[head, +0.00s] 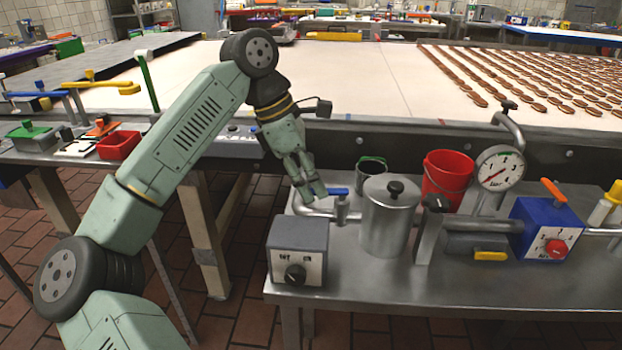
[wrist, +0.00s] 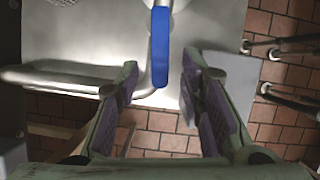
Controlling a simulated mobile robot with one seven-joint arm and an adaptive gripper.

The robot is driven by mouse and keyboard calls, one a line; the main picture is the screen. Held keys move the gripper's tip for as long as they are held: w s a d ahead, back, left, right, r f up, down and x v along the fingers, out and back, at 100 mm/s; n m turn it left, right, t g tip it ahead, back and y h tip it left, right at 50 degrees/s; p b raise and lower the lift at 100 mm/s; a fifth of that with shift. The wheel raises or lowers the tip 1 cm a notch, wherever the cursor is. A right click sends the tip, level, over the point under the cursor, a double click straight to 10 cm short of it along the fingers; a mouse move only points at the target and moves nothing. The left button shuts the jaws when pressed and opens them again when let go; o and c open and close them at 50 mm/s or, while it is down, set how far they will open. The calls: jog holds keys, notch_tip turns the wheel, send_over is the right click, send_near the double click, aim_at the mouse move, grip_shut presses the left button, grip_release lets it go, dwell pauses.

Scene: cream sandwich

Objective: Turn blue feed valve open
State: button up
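The blue feed valve handle (head: 338,192) sits on a short metal valve body with a pipe, at the left of the steel table, beside the steel canister. In the wrist view the blue handle (wrist: 160,45) is a long narrow bar running up and down the picture. My gripper (head: 314,188) reaches down just left of the handle in the head view. In the wrist view my gripper (wrist: 160,66) is open, with one finger on each side of the handle's line. The handle's lower end reaches between the fingertips. I see no clear contact.
The steel canister (head: 388,222) stands right of the valve, and a grey switch box (head: 298,250) stands in front. A red bucket (head: 447,180), a pressure gauge (head: 500,168) and a blue box (head: 546,229) are farther right. The conveyor edge (head: 450,143) runs behind.

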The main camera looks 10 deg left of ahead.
jog(key=v, duration=1.2)
